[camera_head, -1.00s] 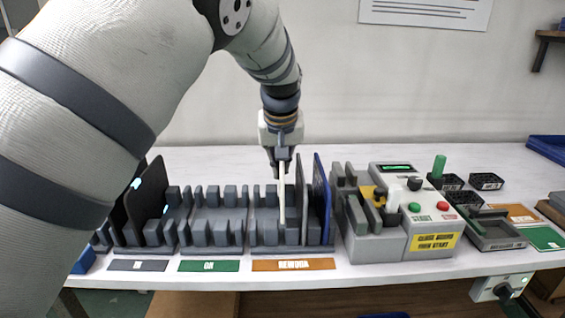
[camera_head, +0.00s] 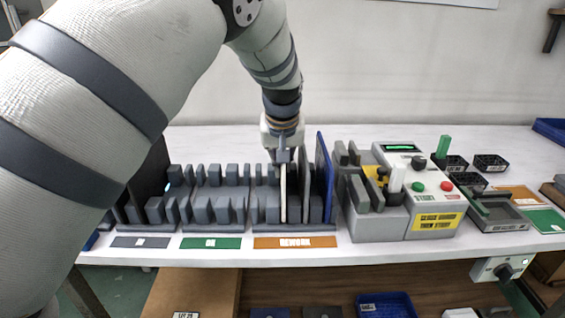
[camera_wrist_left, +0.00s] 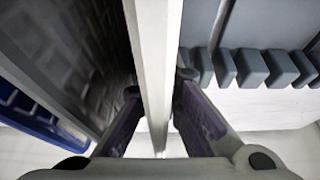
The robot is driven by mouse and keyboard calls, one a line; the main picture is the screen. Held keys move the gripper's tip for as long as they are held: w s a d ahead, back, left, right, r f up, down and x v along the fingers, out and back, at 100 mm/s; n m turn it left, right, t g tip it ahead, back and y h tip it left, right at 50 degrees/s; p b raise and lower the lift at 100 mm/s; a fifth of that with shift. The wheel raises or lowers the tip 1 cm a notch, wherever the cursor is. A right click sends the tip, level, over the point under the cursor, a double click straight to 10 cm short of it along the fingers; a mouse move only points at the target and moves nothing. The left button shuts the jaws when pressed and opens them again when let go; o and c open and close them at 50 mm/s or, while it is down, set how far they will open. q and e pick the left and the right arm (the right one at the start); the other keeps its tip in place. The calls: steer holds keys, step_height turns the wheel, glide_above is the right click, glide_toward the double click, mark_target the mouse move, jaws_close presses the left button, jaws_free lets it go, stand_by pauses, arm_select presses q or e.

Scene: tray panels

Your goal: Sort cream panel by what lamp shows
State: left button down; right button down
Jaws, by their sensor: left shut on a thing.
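My left gripper (camera_head: 284,160) is shut on the top of the thin cream panel (camera_head: 283,196). The panel stands upright among the dividers of the rack section (camera_head: 305,229) behind the orange REWORK label, its lower edge close to the rack base. A dark panel and a blue panel (camera_head: 324,175) stand just right of it. In the left wrist view the cream panel (camera_wrist_left: 156,70) runs between both fingers. The tester (camera_head: 410,200) to the right has a green-lit display (camera_head: 399,147). I cannot read a separate lamp. My right gripper is out of view.
Rack sections behind the grey label (camera_head: 141,242) and green OK label (camera_head: 211,243) stand left; the OK section looks empty. Dark panels at far left are partly hidden by my arm. Small black bins (camera_head: 490,162) stand right. The table behind the racks is clear.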

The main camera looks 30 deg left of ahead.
arm_select(q)
steer(key=shift+f, duration=0.35)
stand_by(0.5)
steer(key=c, duration=1.7)
jaws_free()
steer(key=v, duration=1.2)
steer(key=shift+f, duration=0.1)
